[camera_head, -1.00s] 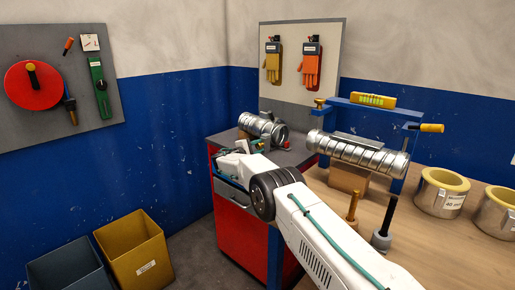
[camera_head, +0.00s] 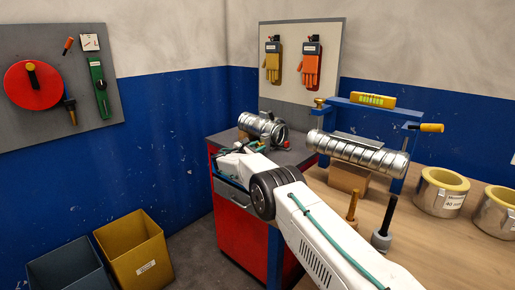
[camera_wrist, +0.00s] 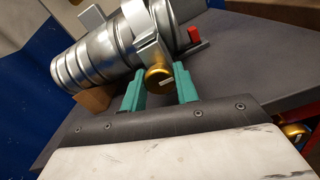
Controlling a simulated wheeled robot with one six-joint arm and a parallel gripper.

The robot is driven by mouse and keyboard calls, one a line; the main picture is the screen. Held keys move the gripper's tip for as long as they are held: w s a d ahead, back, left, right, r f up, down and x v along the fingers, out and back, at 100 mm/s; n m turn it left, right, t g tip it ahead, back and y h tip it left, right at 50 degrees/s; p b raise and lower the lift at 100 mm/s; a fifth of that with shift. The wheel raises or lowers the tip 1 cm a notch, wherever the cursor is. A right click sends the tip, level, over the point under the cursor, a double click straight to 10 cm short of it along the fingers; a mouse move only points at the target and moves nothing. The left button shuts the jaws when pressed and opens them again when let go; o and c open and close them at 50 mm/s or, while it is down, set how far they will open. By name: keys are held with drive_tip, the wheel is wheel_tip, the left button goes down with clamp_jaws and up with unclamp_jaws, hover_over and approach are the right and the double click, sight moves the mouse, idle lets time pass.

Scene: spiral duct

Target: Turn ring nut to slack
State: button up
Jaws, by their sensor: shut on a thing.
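A silver spiral duct (camera_head: 262,126) lies on the dark top of the red cabinet; it fills the upper part of the wrist view (camera_wrist: 88,60). A bright clamp band (camera_wrist: 145,35) goes around it. A brass ring nut (camera_wrist: 158,76) with a small pale label sits at the lower end of the band. My gripper (camera_wrist: 158,84) has its two teal fingers on either side of the nut and is shut on it. In the head view my gripper (camera_head: 257,147) is small and partly hidden by my arm, beside the duct.
A red part (camera_wrist: 194,35) stands beyond the duct. A second brass knob (camera_wrist: 294,132) is at the lower right of the wrist view. A wooden bench (camera_head: 335,205) with another duct (camera_head: 358,153) and a blue frame stands right. Bins (camera_head: 137,250) are on the floor, left.

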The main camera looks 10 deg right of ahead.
drive_tip(key=n, duration=0.6)
drive_tip(key=shift+a+f+n, duration=0.15)
drive_tip(key=shift+n, duration=0.15)
drive_tip(key=n, duration=0.5)
drive_tip(key=shift+s+n, duration=0.1)
drive_tip(key=shift+n, duration=0.2)
drive_tip(key=o, duration=1)
drive_tip(key=v, duration=0.7)
drive_tip(key=shift+s+a, duration=0.2)
drive_tip(key=shift+s, duration=0.05)
